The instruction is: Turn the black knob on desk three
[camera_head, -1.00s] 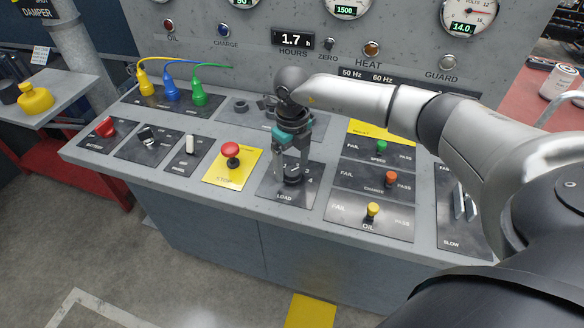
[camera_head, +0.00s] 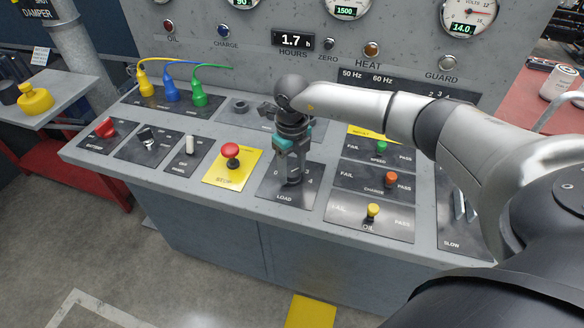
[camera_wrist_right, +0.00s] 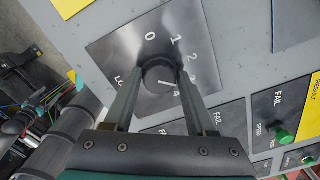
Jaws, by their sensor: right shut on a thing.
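The black knob (camera_wrist_right: 159,75) is on the dark LOAD plate (camera_wrist_right: 110,45) of the grey console. The plate is marked with numbers from 0 to 4. The knob's white line points toward the 4 in the right wrist view. My right gripper (camera_wrist_right: 158,80) is shut on the knob, one finger on each side. In the head view, my right gripper (camera_head: 292,180) points down at the LOAD plate (camera_head: 270,193), its fingers seen nearly edge-on and hiding most of the knob. My left gripper is not in view.
A red stop button (camera_head: 230,150) on a yellow plate sits left of the LOAD plate. Green (camera_head: 381,146), orange (camera_head: 390,178) and yellow (camera_head: 372,209) knobs sit to the right. Gauges and an hours display (camera_head: 296,40) are on the upright panel behind. Coloured plugs stand at back left.

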